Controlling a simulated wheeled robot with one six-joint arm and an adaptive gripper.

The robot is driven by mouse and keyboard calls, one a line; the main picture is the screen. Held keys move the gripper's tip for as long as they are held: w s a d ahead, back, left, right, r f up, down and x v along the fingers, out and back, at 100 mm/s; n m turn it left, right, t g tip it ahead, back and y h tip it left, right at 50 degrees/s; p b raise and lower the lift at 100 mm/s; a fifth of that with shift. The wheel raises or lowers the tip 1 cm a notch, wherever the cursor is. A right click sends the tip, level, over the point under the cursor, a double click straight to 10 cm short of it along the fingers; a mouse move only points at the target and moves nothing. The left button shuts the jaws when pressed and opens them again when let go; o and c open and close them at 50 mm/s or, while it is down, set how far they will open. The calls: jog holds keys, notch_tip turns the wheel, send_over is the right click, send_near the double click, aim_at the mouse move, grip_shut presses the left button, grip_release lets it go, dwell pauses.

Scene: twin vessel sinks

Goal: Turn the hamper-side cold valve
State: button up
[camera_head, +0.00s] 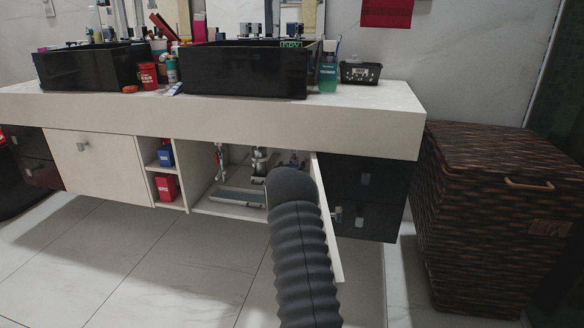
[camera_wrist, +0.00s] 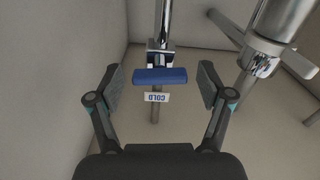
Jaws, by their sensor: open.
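In the wrist view the cold valve has a blue bar handle (camera_wrist: 160,76) lying crosswise on a chrome body. A white COLD tag (camera_wrist: 156,97), upside down in this view, hangs at it. My gripper (camera_wrist: 159,83) is open, with one finger to the left and one to the right of the handle. Both fingers look apart from it; the exact depth is unclear. In the head view my dark ribbed arm reaches into the open cabinet (camera_head: 231,210) under the counter and hides my gripper.
A thick chrome drain pipe (camera_wrist: 262,65) stands right of the valve in the wrist view. The open cabinet door (camera_head: 330,225) is close on the arm's right. A woven hamper (camera_head: 480,215) stands at the right. Drawers (camera_head: 365,195) lie between door and hamper.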

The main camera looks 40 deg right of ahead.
jog(key=shift+w+d, duration=0.15)
jog(key=shift+d, duration=0.05)
jog(key=c, duration=1.2)
jog(key=shift+o, duration=0.2)
jog(key=shift+f+m+b, duration=0.15)
jog(key=shift+m+b, duration=0.25)
jog(key=shift+b, duration=0.4)
jog(key=shift+m, duration=0.3)
jog(key=o, duration=1.2)
jog(key=shift+c, duration=0.2)
